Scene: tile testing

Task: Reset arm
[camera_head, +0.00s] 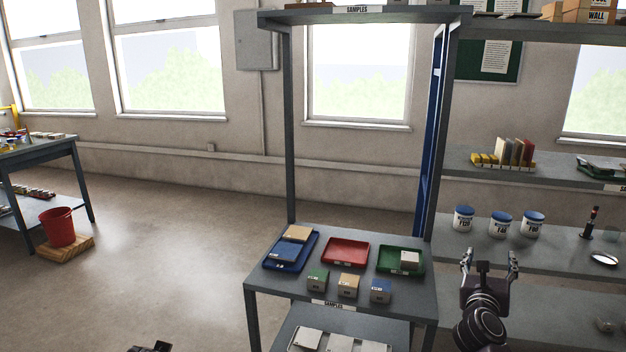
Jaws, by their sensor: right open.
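My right gripper (490,260) is at the lower right, its two fingers spread apart and pointing up, with nothing between them. In the picture it overlaps the front of the right-hand shelf. A small dark part at the bottom edge, left of centre, may be my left gripper (150,347); its fingers cannot be made out. The sample table (340,311) stands left of my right gripper. It holds a blue tray (283,256) with a tan tile, an empty-looking red tray (346,252), and a green tray (388,264) with a pale block.
Three small blocks, green (318,281), tan (348,286) and blue (380,291), line the table's front. Three blue-lidded jars (500,225) and a dark upright tool (590,222) stand on the right shelf. A red bucket (59,228) is far left. The floor between is clear.

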